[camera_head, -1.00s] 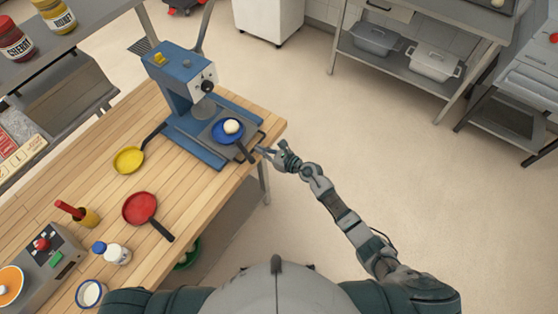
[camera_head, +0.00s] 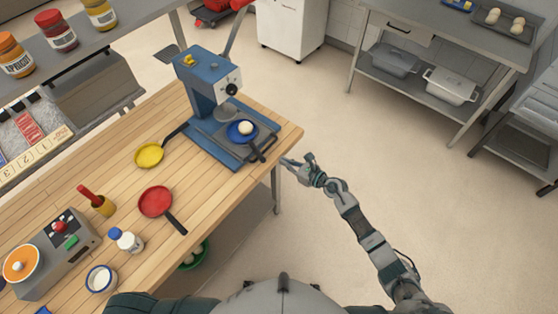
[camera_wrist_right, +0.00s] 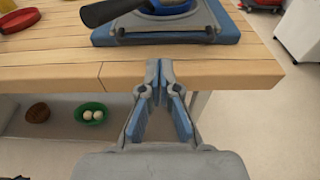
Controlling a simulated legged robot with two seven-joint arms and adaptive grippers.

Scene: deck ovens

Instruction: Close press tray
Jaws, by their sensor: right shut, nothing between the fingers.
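The blue press (camera_head: 208,90) stands at the far right end of the wooden table. Its grey tray (camera_head: 262,140) sits on the blue base, with a blue pan (camera_head: 241,131) on it holding a white dough ball (camera_head: 246,128). The tray front also shows at the top of the right wrist view (camera_wrist_right: 165,38). My right gripper (camera_head: 287,162) is just off the table's right edge, in front of the tray and apart from it. In the right wrist view its fingers (camera_wrist_right: 160,68) are together and empty, facing the table edge. My left gripper is not in view.
A yellow pan (camera_head: 149,154), a red pan (camera_head: 156,201) and a white bottle (camera_head: 126,240) are on the wooden table (camera_head: 215,205). A green bowl (camera_wrist_right: 90,112) with white balls is on the shelf below. The floor right of the table is clear.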

